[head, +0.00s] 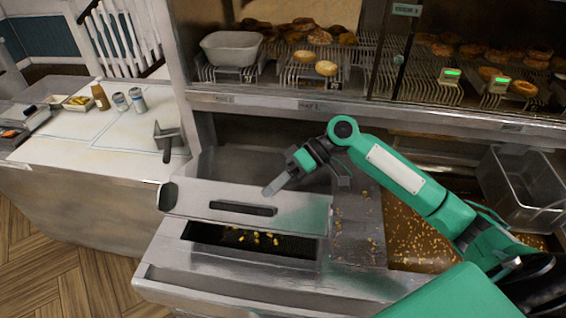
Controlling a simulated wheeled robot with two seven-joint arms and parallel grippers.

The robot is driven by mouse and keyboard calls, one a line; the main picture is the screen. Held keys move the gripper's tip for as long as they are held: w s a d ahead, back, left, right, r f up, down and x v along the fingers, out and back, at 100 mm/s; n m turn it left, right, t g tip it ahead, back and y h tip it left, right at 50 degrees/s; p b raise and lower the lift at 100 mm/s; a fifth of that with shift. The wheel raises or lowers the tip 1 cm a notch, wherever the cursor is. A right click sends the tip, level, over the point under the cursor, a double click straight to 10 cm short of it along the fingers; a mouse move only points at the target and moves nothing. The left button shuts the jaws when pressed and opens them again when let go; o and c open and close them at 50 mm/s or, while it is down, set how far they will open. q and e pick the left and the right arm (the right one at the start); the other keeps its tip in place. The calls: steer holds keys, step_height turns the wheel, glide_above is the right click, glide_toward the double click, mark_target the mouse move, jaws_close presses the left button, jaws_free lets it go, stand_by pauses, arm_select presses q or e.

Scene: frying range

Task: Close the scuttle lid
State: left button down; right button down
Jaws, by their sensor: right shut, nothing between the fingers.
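The scuttle lid (292,212) is a grey metal panel with a long dark slot. It is tilted up over an opening (212,236) in the metal counter, and a dark gap shows below its front edge. Several yellow bits of food lie inside the opening. My right gripper (270,190) is shut and empty, with its fingertips just above or at the back edge of the lid, near the slot. I cannot tell whether it touches the lid. My left gripper is not in view.
Crumbs lie on the fryer surface (352,225) to the right. A metal pan (522,190) stands at the far right. Racks of buns (320,68) sit above behind a shelf edge (300,103). A white counter with cans (138,100) and a bottle (100,96) is at the left.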

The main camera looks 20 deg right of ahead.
steer(key=shift+s+a+f, duration=0.3)
steer(key=shift+s+f, duration=0.2)
steer(key=shift+f, duration=0.1)
